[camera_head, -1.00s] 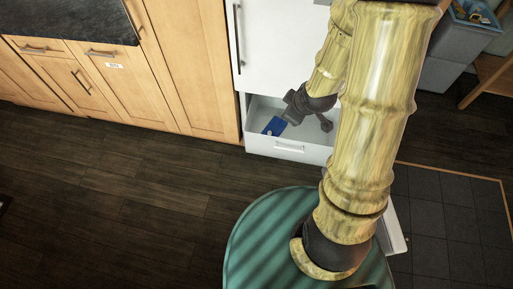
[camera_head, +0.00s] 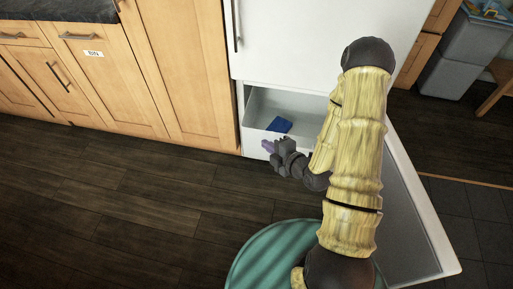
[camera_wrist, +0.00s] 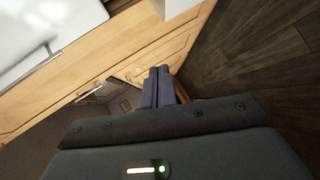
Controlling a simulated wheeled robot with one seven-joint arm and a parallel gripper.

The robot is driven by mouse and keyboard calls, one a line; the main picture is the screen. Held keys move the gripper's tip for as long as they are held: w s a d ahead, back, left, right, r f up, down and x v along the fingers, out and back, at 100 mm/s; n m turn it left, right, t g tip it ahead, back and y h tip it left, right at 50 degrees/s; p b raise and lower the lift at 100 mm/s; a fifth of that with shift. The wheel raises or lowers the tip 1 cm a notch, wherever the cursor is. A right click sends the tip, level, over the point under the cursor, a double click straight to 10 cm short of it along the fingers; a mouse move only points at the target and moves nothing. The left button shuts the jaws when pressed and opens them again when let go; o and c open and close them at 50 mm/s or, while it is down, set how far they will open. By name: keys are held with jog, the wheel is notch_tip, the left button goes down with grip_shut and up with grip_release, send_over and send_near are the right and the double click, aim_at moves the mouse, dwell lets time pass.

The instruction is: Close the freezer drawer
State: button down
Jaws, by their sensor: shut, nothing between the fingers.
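The freezer drawer (camera_head: 252,142) is a white drawer at the bottom of the white fridge. It stands open, with its interior showing from above. A blue item (camera_head: 279,125) lies inside it. My gripper (camera_head: 267,146) is in front of the drawer's front panel, with its purple fingers pointing left. I cannot tell whether they touch the panel. The fingers are together and empty, and they also show in the wrist view (camera_wrist: 159,88). My arm and gripper hide the right part of the drawer and its handle.
The white fridge (camera_head: 285,45) rises above the drawer, beside wooden cabinets (camera_head: 185,75). A white-edged grey panel (camera_head: 425,225) extends along the right of my arm. Grey bins (camera_head: 470,45) stand at the back right. The dark wooden floor (camera_head: 120,200) at left is clear.

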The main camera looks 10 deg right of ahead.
notch_tip(320, 180, down, 9)
jog(key=s+n+t+b, duration=0.1)
jog(key=t+b, duration=0.3)
jog(key=b, duration=0.4)
jog(key=shift+s+d+y, duration=0.3)
jog(key=shift+d, duration=0.1)
jog(key=shift+f+b, duration=0.1)
jog(key=shift+b, duration=0.2)
jog(key=b, duration=1.1)
send_near(251, 129)
jog(key=a, duration=0.3)
jog(key=w+b, duration=0.1)
jog(key=w, duration=0.4)
jog(key=shift+w+d+f, duration=0.1)
jog(key=shift+f, duration=0.05)
